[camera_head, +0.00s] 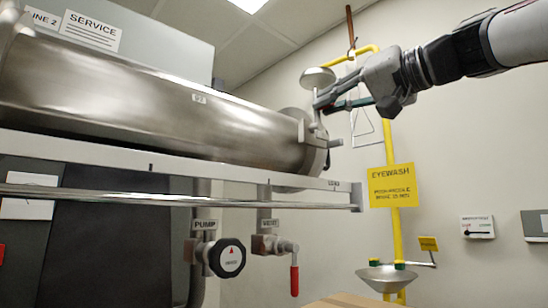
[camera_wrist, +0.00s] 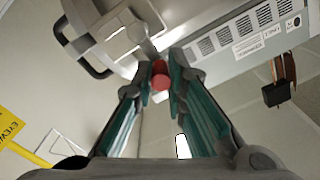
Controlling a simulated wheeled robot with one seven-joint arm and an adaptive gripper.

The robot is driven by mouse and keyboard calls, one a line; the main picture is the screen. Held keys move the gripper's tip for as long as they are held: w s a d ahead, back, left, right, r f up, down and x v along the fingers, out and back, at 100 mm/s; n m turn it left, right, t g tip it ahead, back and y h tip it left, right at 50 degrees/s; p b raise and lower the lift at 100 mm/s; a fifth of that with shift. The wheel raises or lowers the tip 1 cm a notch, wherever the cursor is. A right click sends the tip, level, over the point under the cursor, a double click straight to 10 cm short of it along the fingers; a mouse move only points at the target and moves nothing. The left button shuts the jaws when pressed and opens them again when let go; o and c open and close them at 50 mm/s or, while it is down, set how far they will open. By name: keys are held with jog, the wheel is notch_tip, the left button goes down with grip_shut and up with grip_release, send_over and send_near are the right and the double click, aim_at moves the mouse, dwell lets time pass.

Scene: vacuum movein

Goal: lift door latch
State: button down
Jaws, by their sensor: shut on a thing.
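The steel chamber (camera_head: 150,100) lies along the left of the head view, with its round door (camera_head: 318,158) at the right end. My gripper (camera_head: 320,103) reaches in from the right at the door's upper edge. In the wrist view, my gripper (camera_wrist: 160,72) is shut on a small red cylindrical grip (camera_wrist: 160,82), which looks like the end of the door latch. The grip sits between the two fingertips. The grey door hardware (camera_wrist: 118,32) is just beyond it, with a black curved handle (camera_wrist: 78,58) to the left. The latch is mostly hidden in the head view.
A rail (camera_head: 180,192) runs below the chamber, with a pump knob (camera_head: 227,258) and a red-handled valve (camera_head: 294,278) under it. A yellow eyewash pipe (camera_head: 391,235) with a sign (camera_head: 393,186) and bowl (camera_head: 387,277) stands right, behind my arm. A vented panel (camera_wrist: 235,38) lies beyond.

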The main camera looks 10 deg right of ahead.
jog(key=shift+s+a+f+n, duration=0.15)
jog(key=shift+a+n, duration=0.1)
jog(key=shift+n, duration=0.25)
jog(key=c, duration=1.6)
grip_release()
jog(key=shift+s+d, duration=0.15)
jog(key=v, duration=1.1)
jog(key=shift+s+d, duration=0.1)
jog(key=shift+s, duration=0.15)
